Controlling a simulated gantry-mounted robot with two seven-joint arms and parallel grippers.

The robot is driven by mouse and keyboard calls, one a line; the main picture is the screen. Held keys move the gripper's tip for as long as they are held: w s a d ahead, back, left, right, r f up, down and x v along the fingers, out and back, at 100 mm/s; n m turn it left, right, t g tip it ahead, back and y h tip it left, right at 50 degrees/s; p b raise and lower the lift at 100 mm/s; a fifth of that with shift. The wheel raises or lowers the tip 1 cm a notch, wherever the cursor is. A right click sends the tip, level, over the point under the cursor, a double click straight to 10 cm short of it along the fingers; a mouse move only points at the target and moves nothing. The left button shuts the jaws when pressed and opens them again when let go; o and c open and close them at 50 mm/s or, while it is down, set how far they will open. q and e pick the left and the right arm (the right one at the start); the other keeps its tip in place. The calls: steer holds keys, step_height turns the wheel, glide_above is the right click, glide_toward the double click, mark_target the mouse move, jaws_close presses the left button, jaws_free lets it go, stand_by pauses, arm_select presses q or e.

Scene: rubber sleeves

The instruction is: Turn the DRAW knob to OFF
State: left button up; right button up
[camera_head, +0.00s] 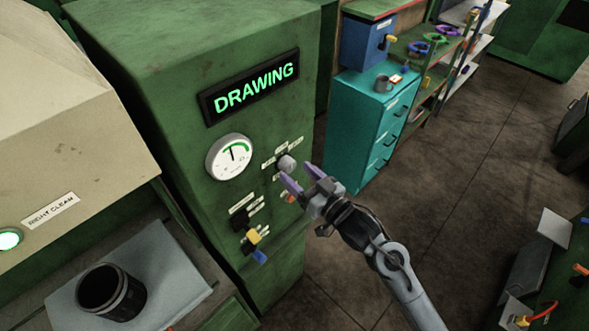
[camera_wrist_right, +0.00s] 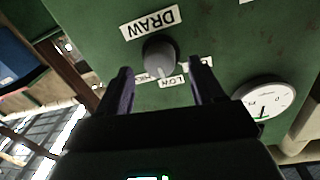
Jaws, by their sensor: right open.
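The DRAW knob (camera_head: 287,162) is a grey round knob on the front of the green cabinet, below and right of the lit DRAWING display (camera_head: 250,87). In the right wrist view the knob (camera_wrist_right: 160,55) sits ahead of and between my fingers, with the DRAW label (camera_wrist_right: 150,22) and a LOW label (camera_wrist_right: 172,83) beside it. The other labels are partly hidden or too small to read. My right gripper (camera_head: 298,177) is open, its purple fingers close to the knob with nothing between them. My left gripper is not in view.
A round gauge (camera_head: 230,158) is left of the knob. Yellow and blue handles (camera_head: 252,238) and a red control (camera_head: 291,198) are lower on the cabinet. A black cup (camera_head: 111,292) stands on a grey plate at lower left.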

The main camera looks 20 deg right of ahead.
steer(key=shift+x, duration=1.1)
steer(key=c, duration=1.1)
steer(key=shift+o, duration=0.2)
steer(key=shift+n, duration=0.4)
steer(key=n, duration=0.3)
steer(key=shift+f+n, duration=0.1)
steer(key=shift+n, duration=0.3)
steer(key=shift+n+y+b, duration=0.3)
steer(key=shift+n+b, duration=0.15)
steer(key=shift+n, duration=1.85)
